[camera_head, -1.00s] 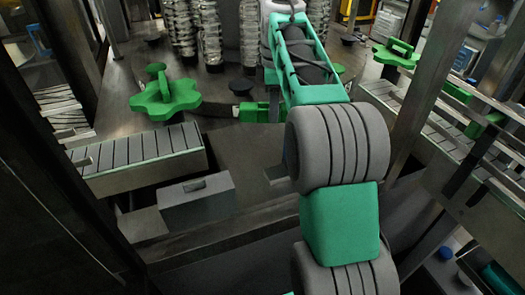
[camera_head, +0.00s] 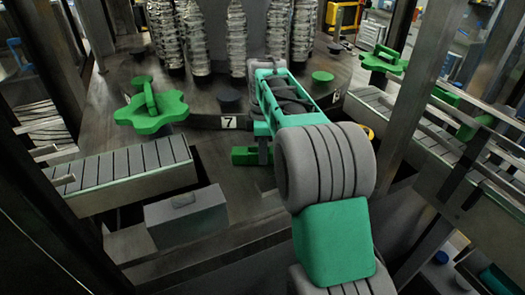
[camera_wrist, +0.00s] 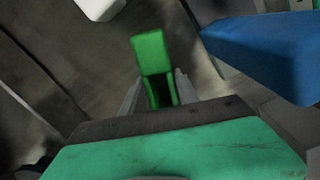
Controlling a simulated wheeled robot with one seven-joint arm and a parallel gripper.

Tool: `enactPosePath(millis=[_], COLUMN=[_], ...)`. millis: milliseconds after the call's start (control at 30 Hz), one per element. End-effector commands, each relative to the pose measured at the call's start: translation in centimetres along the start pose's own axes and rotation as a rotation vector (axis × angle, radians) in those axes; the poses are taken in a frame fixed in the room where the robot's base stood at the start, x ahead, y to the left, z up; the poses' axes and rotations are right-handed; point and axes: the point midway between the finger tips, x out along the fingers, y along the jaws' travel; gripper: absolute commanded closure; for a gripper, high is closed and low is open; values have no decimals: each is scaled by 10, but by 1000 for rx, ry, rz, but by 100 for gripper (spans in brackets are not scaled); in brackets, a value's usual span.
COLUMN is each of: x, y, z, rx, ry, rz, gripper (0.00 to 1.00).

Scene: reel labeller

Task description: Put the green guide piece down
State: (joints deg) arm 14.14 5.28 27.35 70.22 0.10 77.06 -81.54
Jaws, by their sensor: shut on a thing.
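The green guide piece (camera_head: 246,156) shows in the head view as a small green block at the end of my arm, left of the wrist. In the wrist view the green guide piece (camera_wrist: 150,55) stands out between the fingers, with a dark gap near its base. My gripper (camera_wrist: 158,88) is shut on it. In the head view my gripper (camera_head: 264,152) is mostly hidden behind my forearm. The piece appears held above the dark machine deck; I cannot tell whether it touches anything.
A green star-shaped knob (camera_head: 150,110) stands left on the deck. Clear bottles (camera_head: 236,40) stand behind. A slatted conveyor (camera_head: 125,172) and grey box (camera_head: 186,216) lie left, another conveyor (camera_head: 440,145) right. A blue part (camera_wrist: 270,50) is close on the right in the wrist view.

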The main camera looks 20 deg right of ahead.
Motion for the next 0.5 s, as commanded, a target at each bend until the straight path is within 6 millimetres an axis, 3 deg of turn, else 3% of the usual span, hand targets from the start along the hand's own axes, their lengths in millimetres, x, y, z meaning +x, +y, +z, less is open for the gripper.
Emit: enactPosePath(millis=[67, 100, 333, 500], x=[3, 3, 2, 2], y=[0, 0, 0, 0], z=[0, 0, 0, 0], rx=[0, 0, 0, 0], ry=[0, 0, 0, 0], rz=[0, -1, -1, -1], gripper=[100, 61, 42, 42])
